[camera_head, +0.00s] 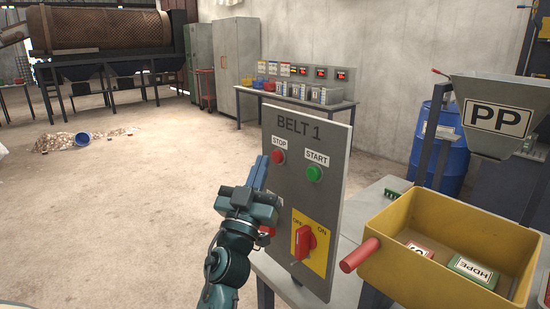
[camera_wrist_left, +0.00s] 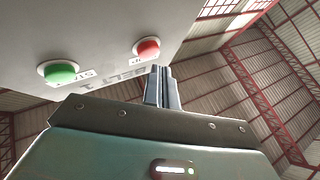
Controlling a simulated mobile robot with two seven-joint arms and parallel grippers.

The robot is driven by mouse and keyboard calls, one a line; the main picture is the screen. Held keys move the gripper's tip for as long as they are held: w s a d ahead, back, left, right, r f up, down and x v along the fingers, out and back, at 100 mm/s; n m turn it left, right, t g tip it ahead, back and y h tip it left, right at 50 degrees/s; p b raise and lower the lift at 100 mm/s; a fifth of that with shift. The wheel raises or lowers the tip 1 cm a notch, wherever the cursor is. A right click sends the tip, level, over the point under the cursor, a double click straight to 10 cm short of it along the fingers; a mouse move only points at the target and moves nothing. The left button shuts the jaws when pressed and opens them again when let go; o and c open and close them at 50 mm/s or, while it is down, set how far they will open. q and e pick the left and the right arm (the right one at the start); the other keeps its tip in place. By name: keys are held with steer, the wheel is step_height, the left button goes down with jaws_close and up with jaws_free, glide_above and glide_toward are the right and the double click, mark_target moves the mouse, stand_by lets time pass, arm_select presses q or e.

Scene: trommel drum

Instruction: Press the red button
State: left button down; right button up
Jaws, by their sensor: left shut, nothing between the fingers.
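A grey panel marked BELT 1 (camera_head: 298,133) stands upright on the table edge. Its red button (camera_head: 278,156) is under the STOP label, left of the green START button (camera_head: 314,173). My left gripper (camera_head: 260,168) is shut and empty, its fingers pointing up just left of the red button. In the left wrist view the red button (camera_wrist_left: 147,48) shows just beyond the fingertips (camera_wrist_left: 160,72), with the green button (camera_wrist_left: 60,71) to the left. I cannot tell whether the fingertips touch the panel. My right gripper is not in view.
A red rotary switch (camera_head: 306,242) on a yellow plate is lower on the panel. A yellow bin (camera_head: 450,240) with a red handle stands at the right.

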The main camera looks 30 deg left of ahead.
arm_select(q)
steer(key=shift+w, duration=0.15)
stand_by(0.7)
steer(key=shift+w+d, duration=0.15)
steer(key=shift+w, duration=0.15)
steer(key=shift+w+d, duration=0.2)
steer(key=shift+w, duration=0.15)
stand_by(0.7)
stand_by(0.3)
steer(key=shift+s+a, duration=0.35)
steer(key=shift+s, duration=0.45)
steer(key=s, duration=0.1)
steer(key=s+a+p, duration=0.1)
steer(key=s, duration=0.1)
steer(key=s+a, duration=0.1)
steer(key=shift+s, duration=0.3)
